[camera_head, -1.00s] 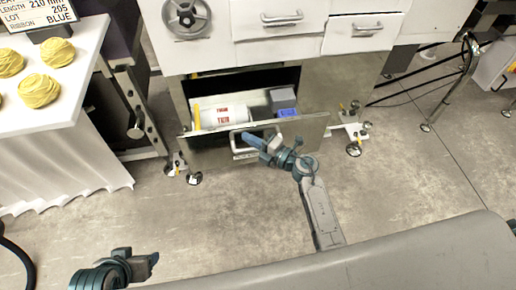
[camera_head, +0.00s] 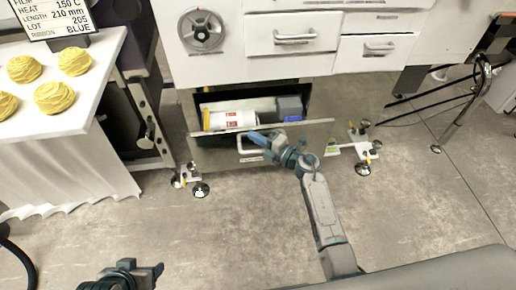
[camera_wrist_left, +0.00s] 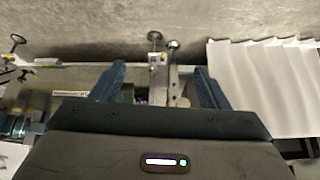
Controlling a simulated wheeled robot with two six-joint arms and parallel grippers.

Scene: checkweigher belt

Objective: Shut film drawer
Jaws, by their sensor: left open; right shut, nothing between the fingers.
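The film drawer (camera_head: 205,157) is a metal drawer low in the machine, partly pulled out. Inside it lie a white roll with red print (camera_head: 229,120) and a blue-grey box (camera_head: 289,107). Its front has a light bar handle (camera_head: 242,145). My right gripper (camera_head: 256,138) is shut and empty, its tip at the right part of the handle and drawer front; whether it touches cannot be told. My left gripper (camera_head: 157,271) is at the bottom left, away from the drawer. In the left wrist view its two fingers (camera_wrist_left: 160,85) are spread with nothing between them.
Closed white drawers (camera_head: 292,36) with handles sit above. A white-clothed table (camera_head: 98,107) with yellow pieces (camera_head: 55,97) stands at left. Castered feet (camera_head: 201,190) flank the film drawer. The floor (camera_head: 230,230) in front is clear.

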